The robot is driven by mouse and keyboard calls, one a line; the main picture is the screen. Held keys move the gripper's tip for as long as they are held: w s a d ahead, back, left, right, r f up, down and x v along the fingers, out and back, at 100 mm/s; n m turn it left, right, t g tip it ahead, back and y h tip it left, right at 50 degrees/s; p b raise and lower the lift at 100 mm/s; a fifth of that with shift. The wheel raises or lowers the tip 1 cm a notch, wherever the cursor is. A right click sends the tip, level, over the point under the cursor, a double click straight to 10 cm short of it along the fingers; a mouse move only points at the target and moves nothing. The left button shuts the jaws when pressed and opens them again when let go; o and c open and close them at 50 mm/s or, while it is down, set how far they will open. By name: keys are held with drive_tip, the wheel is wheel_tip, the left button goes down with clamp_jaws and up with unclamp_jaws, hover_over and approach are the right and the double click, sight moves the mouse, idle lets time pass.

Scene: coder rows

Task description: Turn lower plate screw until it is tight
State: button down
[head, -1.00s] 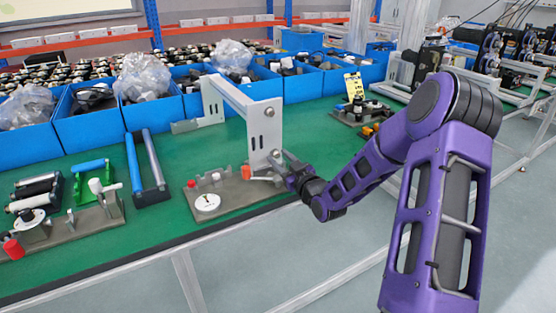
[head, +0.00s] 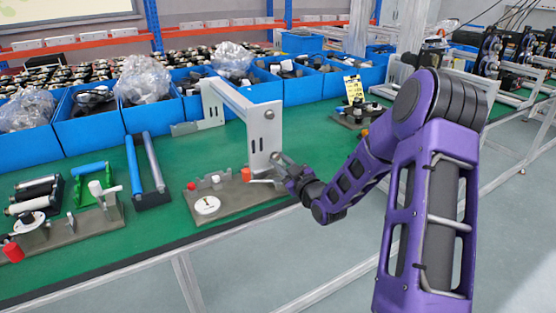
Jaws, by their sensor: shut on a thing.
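A grey bracket plate (head: 263,135) stands upright on a fixture base (head: 225,203) on the green table. Two vertical slots show in its face. My gripper (head: 281,163) is at the plate's lower right edge, where the lower plate screw sits. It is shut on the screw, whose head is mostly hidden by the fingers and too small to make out. My purple arm reaches in from the right.
The fixture carries a red-capped clamp (head: 245,174) and a round white dial (head: 207,205). Blue bins (head: 90,132) line the back of the table. Other fixtures with rollers (head: 147,170) stand at the left. The table's front edge runs just below the fixture.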

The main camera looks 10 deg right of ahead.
drive_tip(key=m+p, duration=0.1)
drive_tip(key=m, duration=0.4)
drive_tip(key=shift+m, duration=0.4)
drive_tip(key=m+p, duration=0.1)
drive_tip(key=m, duration=0.2)
drive_tip(key=shift+a+m, duration=0.1)
drive_tip(key=shift+m, duration=0.3)
drive_tip(key=c, duration=0.8)
unclamp_jaws()
drive_tip(key=shift+c, duration=0.2)
drive_tip(key=shift+w+f, duration=0.1)
drive_tip(key=shift+f, duration=0.05)
